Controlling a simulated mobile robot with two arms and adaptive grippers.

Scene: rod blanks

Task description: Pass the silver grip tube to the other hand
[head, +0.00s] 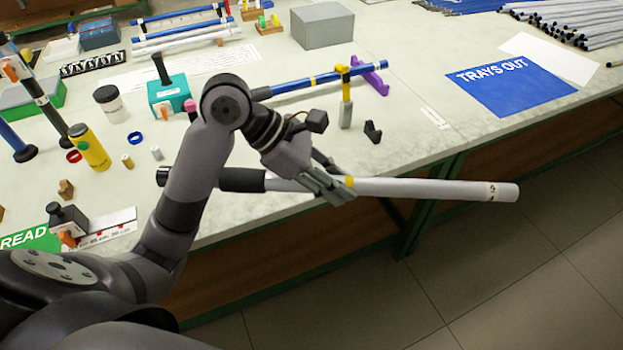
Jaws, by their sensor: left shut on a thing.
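The silver grip tube (430,188) is a long pale rod with a black grip at its left part, a yellow band near the middle and a small mark near its right end. My left gripper (335,188) is shut on it near the yellow band. The tube lies roughly level across the picture, in front of the table's front edge, with its right end over the floor. Part of the tube is hidden behind my gripper fingers and its left part passes behind my arm. My right gripper is not in view.
A blue rod (300,82) rests on a purple holder (372,76) behind my gripper. A yellow-topped stand (346,97) and a small black block (373,132) are nearby. A blue TRAYS OUT mat (512,85) lies on the right. Bottles and tools crowd the left.

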